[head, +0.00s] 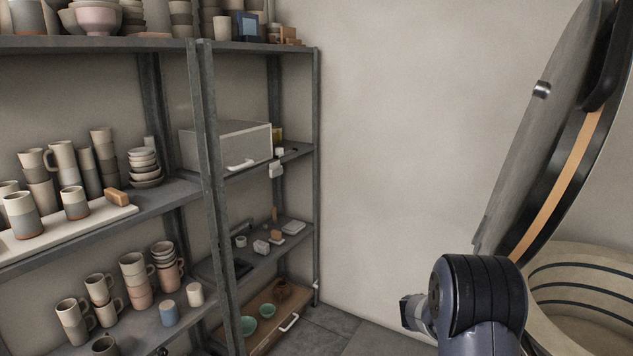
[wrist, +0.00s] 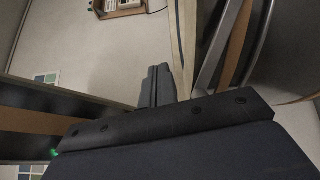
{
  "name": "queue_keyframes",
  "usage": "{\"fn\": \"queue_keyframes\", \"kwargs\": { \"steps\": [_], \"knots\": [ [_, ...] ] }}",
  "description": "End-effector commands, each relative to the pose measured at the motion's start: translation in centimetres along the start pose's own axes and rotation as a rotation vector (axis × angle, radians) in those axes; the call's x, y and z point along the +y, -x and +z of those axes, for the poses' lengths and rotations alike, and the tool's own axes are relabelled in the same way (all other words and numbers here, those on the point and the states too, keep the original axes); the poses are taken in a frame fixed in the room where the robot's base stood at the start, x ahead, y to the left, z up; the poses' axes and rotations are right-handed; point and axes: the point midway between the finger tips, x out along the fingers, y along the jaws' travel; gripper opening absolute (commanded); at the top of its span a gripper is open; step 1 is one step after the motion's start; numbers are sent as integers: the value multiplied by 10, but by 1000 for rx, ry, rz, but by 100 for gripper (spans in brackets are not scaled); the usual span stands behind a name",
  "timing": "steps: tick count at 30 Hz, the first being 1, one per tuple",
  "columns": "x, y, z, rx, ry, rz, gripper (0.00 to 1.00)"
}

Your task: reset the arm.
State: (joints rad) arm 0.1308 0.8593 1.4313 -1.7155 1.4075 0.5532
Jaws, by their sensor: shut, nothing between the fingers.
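My gripper (wrist: 157,85) shows in the wrist view, with its two dark fingers together and nothing between them. It is in open air, and I see no object at the fingertips. In the head view part of my arm stands at the lower right, in front of a large round lid-like thing (head: 545,130). I cannot make out the fingers in the head view.
Grey metal shelves (head: 205,180) with mugs, bowls and a white box with a handle (head: 230,145) fill the left. A round banded tub (head: 585,290) stands at the lower right, close to my arm. The middle wall and floor are clear.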

Motion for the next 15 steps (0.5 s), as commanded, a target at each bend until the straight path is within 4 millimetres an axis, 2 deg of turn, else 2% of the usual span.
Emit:
{"fn": "queue_keyframes", "kwargs": {
  "steps": [10,11,12,15],
  "knots": [
    [-4,67,12,6,-2,1,0],
    [-2,65,13,1,-1,0,0],
    [1,52,12,-5,0,0,0],
    [2,31,8,-4,1,0,0]
  ]
}}
